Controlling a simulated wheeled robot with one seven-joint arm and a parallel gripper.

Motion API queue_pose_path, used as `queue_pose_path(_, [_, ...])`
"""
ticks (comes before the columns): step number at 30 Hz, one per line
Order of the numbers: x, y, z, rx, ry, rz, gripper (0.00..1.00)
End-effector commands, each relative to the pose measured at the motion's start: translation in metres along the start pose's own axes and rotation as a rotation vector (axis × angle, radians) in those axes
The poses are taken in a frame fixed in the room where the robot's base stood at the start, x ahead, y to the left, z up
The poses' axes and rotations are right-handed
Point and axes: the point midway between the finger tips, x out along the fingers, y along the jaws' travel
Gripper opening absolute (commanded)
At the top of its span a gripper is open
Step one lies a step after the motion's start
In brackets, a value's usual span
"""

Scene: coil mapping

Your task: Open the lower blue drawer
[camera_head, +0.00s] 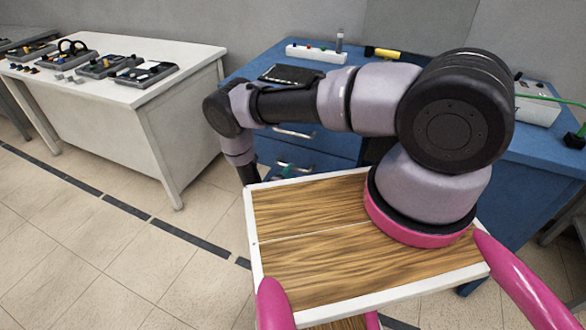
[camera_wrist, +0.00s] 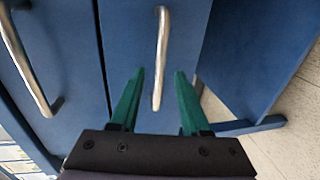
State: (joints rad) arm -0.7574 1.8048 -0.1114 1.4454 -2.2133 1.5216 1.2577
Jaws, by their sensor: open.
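The lower blue drawer (camera_wrist: 128,35) fills the middle of the wrist view and looks shut. Its silver bar handle (camera_wrist: 162,55) runs up the picture, its near end between my fingertips. My gripper (camera_wrist: 157,74) has two green fingers, open, one on each side of the handle, with a gap on both sides. I cannot tell how deep the fingers reach. The upper drawer's handle (camera_wrist: 30,60) is at the left in the wrist view.
The blue desk (camera_head: 250,68) carries a power strip (camera_head: 316,54) and a dark device (camera_head: 291,75). A white table (camera_head: 165,100) with several devices stands at the left. Tiled floor (camera_head: 90,240) is clear between. A blue desk leg (camera_wrist: 240,125) is right of the drawer in the wrist view.

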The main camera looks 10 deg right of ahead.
Motion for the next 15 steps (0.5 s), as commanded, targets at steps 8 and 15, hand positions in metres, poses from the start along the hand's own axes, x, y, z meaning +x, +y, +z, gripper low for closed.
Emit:
queue_pose_path(8, [0.04,-0.001,0.0,0.0,-0.001,-0.001,0.47])
queue_pose_path(15, [0.048,0.0,0.0,-0.001,-0.001,-0.001,0.47])
